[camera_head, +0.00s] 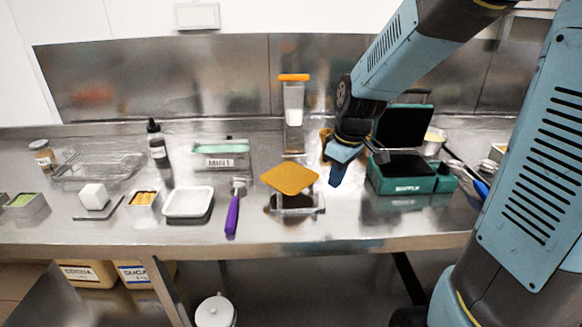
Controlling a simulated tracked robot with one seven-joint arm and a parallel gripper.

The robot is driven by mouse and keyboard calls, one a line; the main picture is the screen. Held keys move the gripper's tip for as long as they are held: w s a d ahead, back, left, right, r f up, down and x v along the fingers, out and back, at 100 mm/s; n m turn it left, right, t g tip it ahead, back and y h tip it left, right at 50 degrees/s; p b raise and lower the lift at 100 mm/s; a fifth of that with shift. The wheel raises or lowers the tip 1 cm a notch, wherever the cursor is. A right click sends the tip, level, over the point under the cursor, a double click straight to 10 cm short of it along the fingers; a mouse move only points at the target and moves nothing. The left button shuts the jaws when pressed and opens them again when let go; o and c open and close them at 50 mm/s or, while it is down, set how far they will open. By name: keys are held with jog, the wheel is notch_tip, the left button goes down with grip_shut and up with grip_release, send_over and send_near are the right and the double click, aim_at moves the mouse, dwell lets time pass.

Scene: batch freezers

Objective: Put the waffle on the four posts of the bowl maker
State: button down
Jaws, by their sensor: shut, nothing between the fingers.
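The waffle (290,178) is a flat golden square, seen as a diamond, at the middle of the steel counter. It lies over the bowl maker (300,204), whose metal body shows below it. The waffle hides the tops of the posts, so I cannot tell whether all of them bear it. It looks about level, turned cornerwise. My gripper (337,180) is shut and empty, just right of the waffle and in front of the green waffle iron (400,177). It looks apart from the waffle.
The waffle iron stands open on the right, with a metal pot (433,142) behind it. A purple-handled scoop (232,215) and a white tray (188,203) lie left of the bowl maker. An orange-topped dispenser (293,100) stands behind. The counter's front strip is clear.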

jog(key=shift+n, duration=0.4)
jog(key=w+a, duration=0.2)
jog(key=a, duration=0.1)
jog(key=w+a+f, duration=0.1)
jog(key=w+a, duration=0.2)
jog(key=w+a+f, duration=0.1)
jog(key=w+a, duration=0.2)
jog(key=shift+w+a, duration=0.2)
jog(key=shift+a, duration=0.1)
jog(key=shift+w+a, duration=0.2)
jog(key=shift+s+d+f, duration=0.1)
jog(key=shift+s+f, duration=0.15)
jog(key=shift+f, duration=0.5)
